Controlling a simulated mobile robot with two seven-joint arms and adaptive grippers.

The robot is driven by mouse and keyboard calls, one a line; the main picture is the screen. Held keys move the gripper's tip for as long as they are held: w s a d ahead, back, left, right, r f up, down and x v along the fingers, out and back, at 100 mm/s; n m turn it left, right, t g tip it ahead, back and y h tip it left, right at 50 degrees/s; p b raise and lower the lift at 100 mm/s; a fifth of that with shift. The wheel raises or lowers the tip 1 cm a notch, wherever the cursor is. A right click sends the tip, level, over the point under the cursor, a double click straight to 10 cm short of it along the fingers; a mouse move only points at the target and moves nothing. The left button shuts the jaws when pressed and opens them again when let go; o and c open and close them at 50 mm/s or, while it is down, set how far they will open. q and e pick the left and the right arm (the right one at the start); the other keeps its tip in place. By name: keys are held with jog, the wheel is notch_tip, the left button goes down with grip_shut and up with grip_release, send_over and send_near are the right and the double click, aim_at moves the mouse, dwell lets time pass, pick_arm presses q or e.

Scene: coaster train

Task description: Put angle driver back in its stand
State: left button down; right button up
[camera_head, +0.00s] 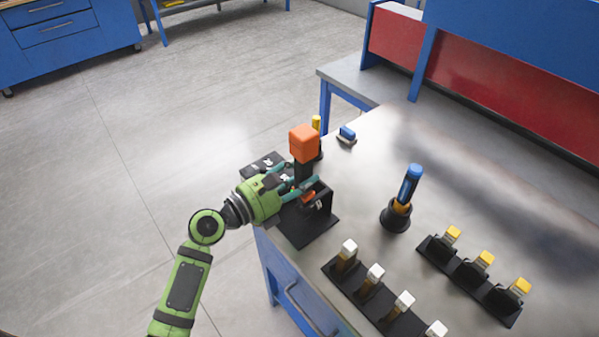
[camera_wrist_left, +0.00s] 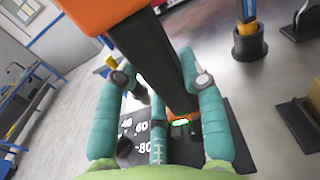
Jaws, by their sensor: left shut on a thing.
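The angle driver has an orange block (camera_head: 304,142) on top and a dark handle below it. My left gripper (camera_head: 305,186) is shut on the dark handle and holds the driver roughly upright over the black stand (camera_head: 305,232) at the table's corner. In the left wrist view the dark handle (camera_wrist_left: 155,62) passes between the teal fingers, with the orange block (camera_wrist_left: 92,14) at the top. Small orange parts show low by the stand. The fingers hide part of the driver's lower end, so I cannot tell whether it is seated. My right gripper is not in view.
A blue-handled tool (camera_head: 410,185) stands in a round black holder to the right. Racks with white-topped (camera_head: 375,272) and yellow-topped (camera_head: 486,258) tools stand in front. Black pieces with white marks (camera_head: 262,165) lie behind the stand. A small blue item (camera_head: 347,132) is farther back.

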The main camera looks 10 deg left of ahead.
pick_arm(q)
jog(key=shift+f+b, duration=0.3)
dwell(0.5)
jog(key=c, duration=0.7)
grip_release()
jog(key=shift+c, duration=0.2)
jog(key=shift+o, duration=0.4)
jog(key=shift+s, duration=0.1)
